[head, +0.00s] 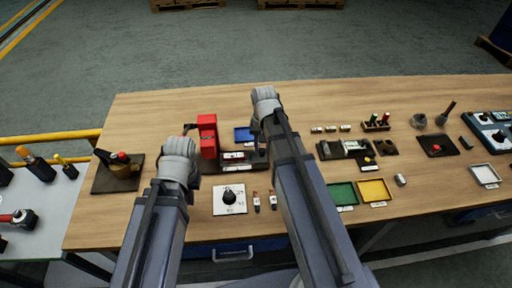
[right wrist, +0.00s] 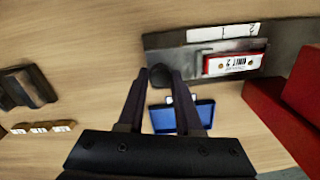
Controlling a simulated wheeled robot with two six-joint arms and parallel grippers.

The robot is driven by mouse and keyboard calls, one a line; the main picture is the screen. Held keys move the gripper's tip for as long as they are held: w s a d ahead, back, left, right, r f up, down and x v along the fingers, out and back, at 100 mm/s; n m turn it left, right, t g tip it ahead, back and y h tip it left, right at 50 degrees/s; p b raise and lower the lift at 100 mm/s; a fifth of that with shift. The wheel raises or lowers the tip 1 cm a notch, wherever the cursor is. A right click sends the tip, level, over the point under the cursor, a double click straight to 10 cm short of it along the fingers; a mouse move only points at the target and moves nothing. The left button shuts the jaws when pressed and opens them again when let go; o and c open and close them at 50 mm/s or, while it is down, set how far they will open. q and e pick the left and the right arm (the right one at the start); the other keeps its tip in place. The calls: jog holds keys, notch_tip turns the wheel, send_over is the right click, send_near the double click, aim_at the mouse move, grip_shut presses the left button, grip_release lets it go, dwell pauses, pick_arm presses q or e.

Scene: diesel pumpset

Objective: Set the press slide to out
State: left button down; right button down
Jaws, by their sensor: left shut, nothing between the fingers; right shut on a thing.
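The press has a red frame (head: 208,135) at the left of centre on the bench. Its dark base and slide (head: 218,165) run right from the frame, and a red block with a white label (head: 234,156) sits on the slide, outside the frame. In the right wrist view the labelled red block (right wrist: 232,64) lies on the grey slide plate (right wrist: 185,58). My right gripper (right wrist: 160,75) is shut on a round black knob (right wrist: 160,77) at the slide's end. My left gripper (head: 184,140) is shut and empty, left of the red frame; its fingertips are mostly hidden.
A blue tray (head: 243,134) lies behind the slide. A white dial plate (head: 229,200) is in front of the press. Green (head: 342,194) and yellow (head: 375,190) trays lie to the right.

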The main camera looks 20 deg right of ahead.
jog(key=shift+d, duration=0.15)
pick_arm(q)
jog(key=shift+d, duration=0.1)
pick_arm(e)
jog(key=c, duration=0.6)
grip_release()
jog(key=shift+d, duration=0.1)
pick_arm(q)
jog(key=shift+r, duration=0.15)
pick_arm(e)
jog(key=shift+r, duration=0.1)
notch_tip(320, 180, up, 8)
jog(key=p, duration=0.8)
pick_arm(q)
notch_tip(320, 180, up, 8)
jog(key=shift+f, duration=0.2)
pick_arm(e)
jog(key=shift+f, duration=0.2)
